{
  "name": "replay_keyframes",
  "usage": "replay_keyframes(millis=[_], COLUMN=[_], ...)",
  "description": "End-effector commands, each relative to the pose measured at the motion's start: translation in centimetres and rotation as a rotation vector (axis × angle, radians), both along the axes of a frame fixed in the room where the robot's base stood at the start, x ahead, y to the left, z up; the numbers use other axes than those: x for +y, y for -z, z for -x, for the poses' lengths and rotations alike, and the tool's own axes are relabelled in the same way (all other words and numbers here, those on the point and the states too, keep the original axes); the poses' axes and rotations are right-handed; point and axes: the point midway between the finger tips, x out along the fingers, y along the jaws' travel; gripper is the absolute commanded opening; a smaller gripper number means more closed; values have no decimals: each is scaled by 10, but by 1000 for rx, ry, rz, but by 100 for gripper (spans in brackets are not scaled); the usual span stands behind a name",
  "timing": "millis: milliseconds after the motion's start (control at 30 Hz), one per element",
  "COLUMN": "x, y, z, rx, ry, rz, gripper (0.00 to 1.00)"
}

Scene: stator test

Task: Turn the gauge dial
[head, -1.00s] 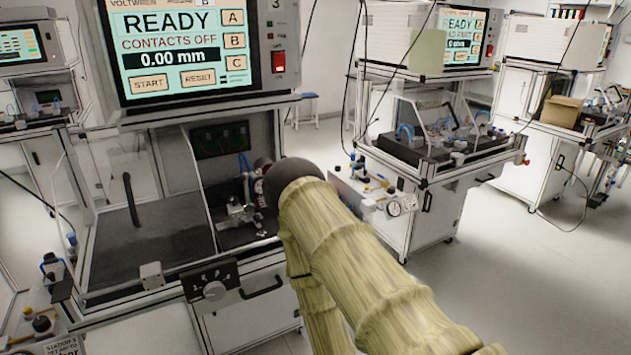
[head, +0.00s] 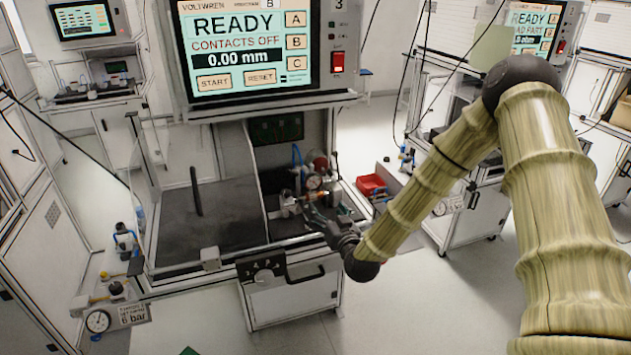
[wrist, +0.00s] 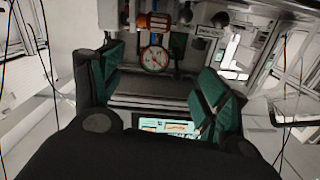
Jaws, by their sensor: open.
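A small round gauge with a pale face (head: 313,182) stands on the fixture at the right side of the workstation bay. In the wrist view, a round white dial with red and green markings (wrist: 155,59) shows beyond the fingertips, beneath an orange-brown part. My gripper (head: 316,216) reaches into the bay's front right, close to the fixture. In the wrist view my gripper (wrist: 160,82) has its two green-padded fingers wide apart, with nothing between them. The dial appears apart from the fingers. Its fine markings are too small to read.
A screen reading READY (head: 240,45) hangs above the bay. A black knob panel (head: 264,271) and a handle are on the front edge. A red bin (head: 371,185) is to the right. Another gauge (head: 98,321) stands at lower left. Grey floor in front is clear.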

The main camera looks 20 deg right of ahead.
Motion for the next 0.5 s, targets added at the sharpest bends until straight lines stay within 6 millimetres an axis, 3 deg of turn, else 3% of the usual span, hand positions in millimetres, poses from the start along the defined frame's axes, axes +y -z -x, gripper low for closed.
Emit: replay_keyframes(millis=[33, 133, 267, 500], x=[-4, -7, -6, -4], y=[-11, -20, -21, -22], z=[-5, -11, -22, -59], rx=[-25, -47, -50, -49], ry=[8, 14, 14, 14], rz=[0, 1, 2, 1], gripper=[75, 75, 75, 75])
